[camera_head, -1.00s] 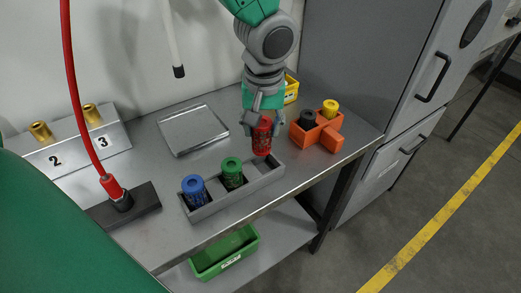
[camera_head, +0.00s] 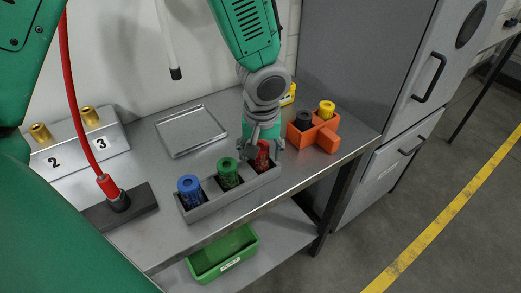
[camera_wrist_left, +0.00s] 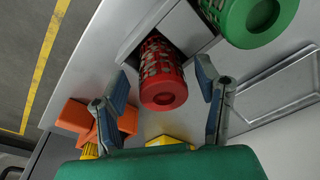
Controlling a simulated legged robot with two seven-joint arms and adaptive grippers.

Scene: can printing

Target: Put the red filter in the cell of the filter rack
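The red filter (camera_head: 262,155) stands in the right end cell of the grey filter rack (camera_head: 222,199), with its upper part above the rim. In the left wrist view the red filter (camera_wrist_left: 163,80) sits in its cell, with its round end towards the camera. My left gripper (camera_head: 262,138) is over that end of the rack. In the left wrist view its two fingers (camera_wrist_left: 163,82) stand open on either side of the red filter, with a gap showing on each side. The blue filter (camera_head: 189,191) and green filter (camera_head: 228,173) fill the other cells. My right gripper is not in view.
An orange holder (camera_head: 326,138) with black and yellow pieces stands right of the rack. A metal tray (camera_head: 191,131) lies behind it. A dark block (camera_head: 140,203) with a red cable is at left. The table's front edge runs close before the rack.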

